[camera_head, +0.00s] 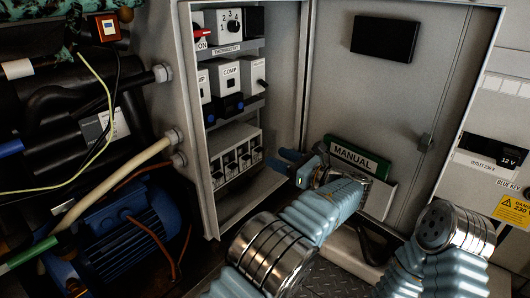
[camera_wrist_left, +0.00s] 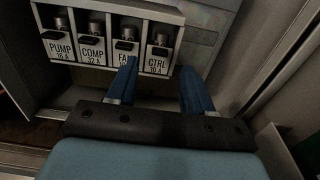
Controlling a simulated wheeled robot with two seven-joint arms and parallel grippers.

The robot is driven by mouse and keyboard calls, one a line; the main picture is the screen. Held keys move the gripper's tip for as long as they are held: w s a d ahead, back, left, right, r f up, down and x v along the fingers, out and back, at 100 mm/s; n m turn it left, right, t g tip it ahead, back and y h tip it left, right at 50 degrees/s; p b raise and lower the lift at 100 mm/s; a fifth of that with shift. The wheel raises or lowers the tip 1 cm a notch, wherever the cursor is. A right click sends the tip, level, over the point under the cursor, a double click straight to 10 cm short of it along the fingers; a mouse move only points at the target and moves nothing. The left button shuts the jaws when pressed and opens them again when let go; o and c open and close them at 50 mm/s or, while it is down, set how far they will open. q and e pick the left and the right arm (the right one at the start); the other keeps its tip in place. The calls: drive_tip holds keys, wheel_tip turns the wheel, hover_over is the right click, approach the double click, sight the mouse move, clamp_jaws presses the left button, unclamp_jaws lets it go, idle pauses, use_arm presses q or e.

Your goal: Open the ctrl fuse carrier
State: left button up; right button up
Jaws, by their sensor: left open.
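The ctrl fuse carrier (camera_wrist_left: 158,62) is the rightmost in a row of white fuse carriers with black handles, labelled CTRL 10 A in the left wrist view. In the head view it is the right end (camera_head: 256,153) of the row low in the cabinet. Its handle looks closed against the front, like its neighbours. My left gripper (camera_wrist_left: 159,70) is open and empty, its blue fingers spread in front of the carrier, one tip overlapping the FAN label and the other right of CTRL. It also shows in the head view (camera_head: 281,160), right of the row. My right gripper is out of view.
The PUMP (camera_wrist_left: 60,50), COMP (camera_wrist_left: 92,50) and FAN (camera_wrist_left: 125,36) carriers stand close on the left. Switches and a dial (camera_head: 231,22) sit above. The open door with a green MANUAL holder (camera_head: 352,152) is behind my left arm. Pipes and a blue motor (camera_head: 125,240) lie left.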

sight(261, 150)
use_arm(q)
drive_tip(key=x, duration=0.5)
drive_tip(key=shift+w+a, duration=0.15)
clamp_jaws()
